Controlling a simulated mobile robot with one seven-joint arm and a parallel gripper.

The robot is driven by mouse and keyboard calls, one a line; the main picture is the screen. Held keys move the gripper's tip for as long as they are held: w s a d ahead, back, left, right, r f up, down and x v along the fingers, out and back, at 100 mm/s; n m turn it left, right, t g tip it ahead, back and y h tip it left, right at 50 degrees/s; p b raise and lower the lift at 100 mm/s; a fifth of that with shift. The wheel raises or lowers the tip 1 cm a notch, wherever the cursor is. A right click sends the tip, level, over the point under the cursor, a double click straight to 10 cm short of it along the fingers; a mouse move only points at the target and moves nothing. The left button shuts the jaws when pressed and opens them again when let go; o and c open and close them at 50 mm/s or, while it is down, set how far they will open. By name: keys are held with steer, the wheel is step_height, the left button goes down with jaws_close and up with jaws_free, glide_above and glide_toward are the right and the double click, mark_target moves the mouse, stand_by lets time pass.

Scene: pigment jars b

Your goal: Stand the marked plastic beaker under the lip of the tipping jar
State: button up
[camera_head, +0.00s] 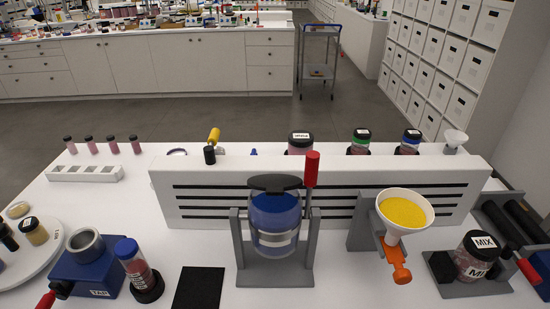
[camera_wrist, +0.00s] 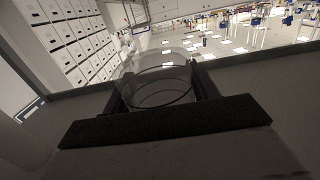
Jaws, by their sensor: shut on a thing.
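The marked plastic beaker (camera_wrist: 160,85) is clear and shows in the wrist view between the two dark fingers of my gripper (camera_wrist: 160,98). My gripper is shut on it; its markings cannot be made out. Neither the beaker nor my gripper shows in the head view. The tipping jar (camera_head: 275,217) holds blue pigment and has a pale band and a black top. It stands about upright in a grey cradle (camera_head: 275,273) with a red handle (camera_head: 312,169) at its upper right. I see nothing standing under its front.
A black square mat (camera_head: 199,288) lies left of the cradle. A yellow-filled funnel (camera_head: 405,211) with an orange valve (camera_head: 396,262) stands right. A white slotted panel (camera_head: 340,184) runs behind. A blue block (camera_head: 87,273) and blue-capped jar (camera_head: 138,270) are left; a MIX jar (camera_head: 477,256) is right.

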step_height(320, 180, up, 4)
steer(key=shift+f+p, duration=0.1)
steer(key=shift+p, duration=0.95)
steer(key=shift+f, duration=0.1)
